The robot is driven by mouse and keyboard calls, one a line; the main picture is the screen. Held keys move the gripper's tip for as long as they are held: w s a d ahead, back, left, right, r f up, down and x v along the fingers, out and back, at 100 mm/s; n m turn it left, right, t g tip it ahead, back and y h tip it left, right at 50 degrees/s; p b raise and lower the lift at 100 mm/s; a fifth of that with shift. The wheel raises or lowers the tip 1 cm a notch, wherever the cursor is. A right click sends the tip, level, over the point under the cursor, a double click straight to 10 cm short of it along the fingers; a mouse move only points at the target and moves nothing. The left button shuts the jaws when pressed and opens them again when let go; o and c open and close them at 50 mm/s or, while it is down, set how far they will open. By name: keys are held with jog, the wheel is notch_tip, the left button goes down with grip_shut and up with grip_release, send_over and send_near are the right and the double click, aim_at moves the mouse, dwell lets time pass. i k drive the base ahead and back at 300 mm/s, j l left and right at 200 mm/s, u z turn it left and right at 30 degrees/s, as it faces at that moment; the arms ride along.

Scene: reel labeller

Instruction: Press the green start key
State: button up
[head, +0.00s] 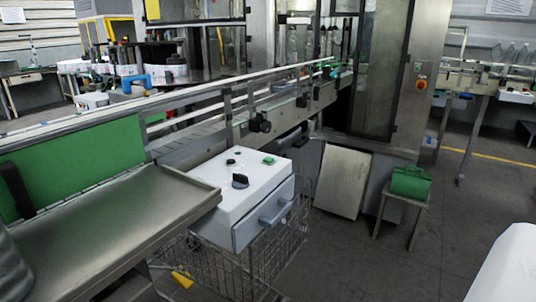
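The green start key (269,160) is a small green square button on the sloped top of a white control box (242,207), near its far right corner. A black rotary knob (240,181) and a small black button (231,161) sit on the same top. The box has a grey handle on its front right side. No gripper shows in the head view. A smooth white shape at the lower right edge is cut off, and I cannot tell what it is.
A metal tray table (110,222) stands left of the control box. A wire basket (250,270) is below the box. A conveyor (200,125) runs behind it. A small stool (406,195) with a green case stands at right. Grey floor (360,262) is open at front right.

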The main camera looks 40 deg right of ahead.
aim_at(267, 159)
jog(key=i+l, duration=0.1)
jog(key=l, duration=0.45)
jog(key=i+l, duration=0.15)
jog(key=l, duration=0.4)
jog(key=i+l, duration=0.1)
jog(key=l, duration=0.5)
jog(key=i+l+u, duration=0.1)
jog(key=l, duration=0.45)
jog(key=i+l, duration=0.15)
jog(key=l, duration=0.4)
